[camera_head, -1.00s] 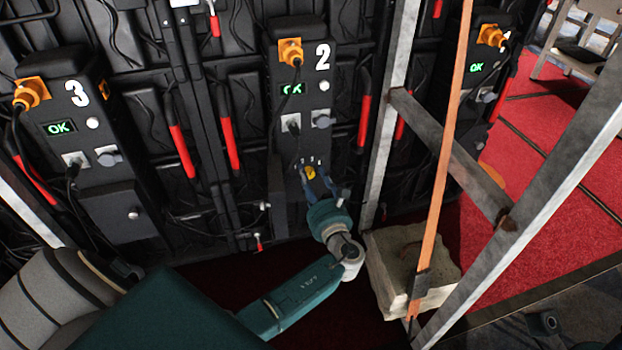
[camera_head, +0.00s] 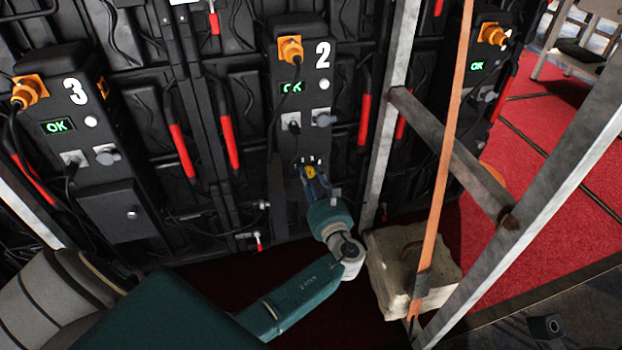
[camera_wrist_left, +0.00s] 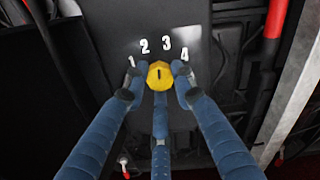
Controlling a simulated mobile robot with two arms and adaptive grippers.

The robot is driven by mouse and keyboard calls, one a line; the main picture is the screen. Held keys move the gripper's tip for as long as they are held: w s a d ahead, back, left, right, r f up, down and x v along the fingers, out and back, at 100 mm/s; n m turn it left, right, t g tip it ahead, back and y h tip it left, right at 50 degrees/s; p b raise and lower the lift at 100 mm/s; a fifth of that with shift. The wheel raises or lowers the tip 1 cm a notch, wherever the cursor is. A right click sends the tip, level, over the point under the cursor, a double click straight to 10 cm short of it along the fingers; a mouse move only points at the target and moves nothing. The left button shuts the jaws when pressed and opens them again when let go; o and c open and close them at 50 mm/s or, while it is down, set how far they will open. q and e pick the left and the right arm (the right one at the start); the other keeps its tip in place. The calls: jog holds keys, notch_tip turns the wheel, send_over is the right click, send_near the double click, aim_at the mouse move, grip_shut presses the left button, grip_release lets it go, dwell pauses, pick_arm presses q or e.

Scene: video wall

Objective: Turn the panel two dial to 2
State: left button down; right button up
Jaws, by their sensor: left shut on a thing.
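The panel two dial is a yellow knob (camera_head: 310,172) low on the black panel marked 2 (camera_head: 283,155). In the left wrist view the yellow dial (camera_wrist_left: 160,76) sits below an arc of white numerals 1, 2, 3 and 4. Its short black mark stands roughly upright, toward the gap between 2 and 3; which end is the pointer I cannot tell. My left gripper (camera_head: 315,180) is shut on the dial; its blue fingers (camera_wrist_left: 158,97) close around it from left, right and below. My right gripper is not in view.
A metal frame post (camera_head: 388,110), an orange strap (camera_head: 440,170) and a stone-like block (camera_head: 400,260) stand right of my left arm. Cables and red-handled levers line the wall.

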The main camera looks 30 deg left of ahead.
pick_arm(q)
jog(key=shift+n+b, duration=0.7)
jog(key=shift+n, duration=1.6)
jog(key=c, duration=1.4)
grip_release()
jog(key=shift+s+d, duration=0.1)
jog(key=shift+d, duration=0.05)
jog(key=v, duration=1.1)
jog(key=shift+s+d, duration=0.25)
jog(key=shift+s, duration=0.05)
jog(key=shift+r, duration=0.1)
